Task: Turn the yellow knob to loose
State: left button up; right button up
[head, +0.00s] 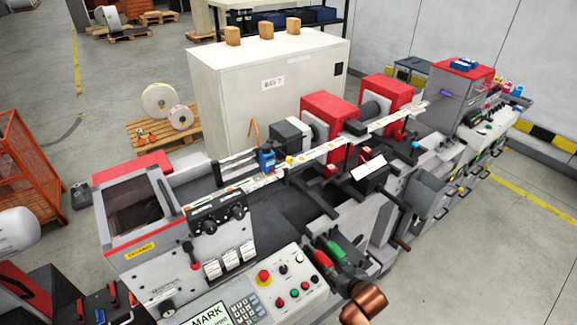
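A small yellow knob (289,160) sits on the label rewinder, right of a blue block (266,159) on the web path. My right gripper (320,243) is at the lower middle, in front of the machine. Its red and green finger parts look apart, with nothing seen between them. It is well below and to the right of the yellow knob in the picture, not touching it. The knob's pointer and markings are too small to read.
A control panel (250,290) with buttons, keypad and screen is at the bottom middle. Red boxes (328,122) stand behind the web. A large white cabinet (230,100) is behind the machine. An orange cage (25,165) is at the left. Open floor (480,250) lies to the right.

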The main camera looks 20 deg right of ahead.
jog(key=w+a+r+n+t+y, duration=0.1)
jog(key=w+a+r+t+y, duration=0.2)
jog(key=w+r, duration=0.9)
jog(key=n+t+y, duration=0.2)
jog(key=t+y, duration=0.1)
jog(key=t, duration=0.1)
send_near(291, 161)
jog(key=x, duration=0.4)
jog(key=shift+r, duration=0.2)
jog(key=p+x, duration=0.1)
jog(key=x, duration=0.5)
jog(key=shift+f+p, duration=0.1)
jog(key=shift+p, duration=0.2)
jog(key=shift+w+a+f, duration=0.1)
jog(key=shift+w+a, duration=0.15)
jog(key=shift+w, duration=0.4)
jog(key=shift+c, duration=0.4)
grip_shut()
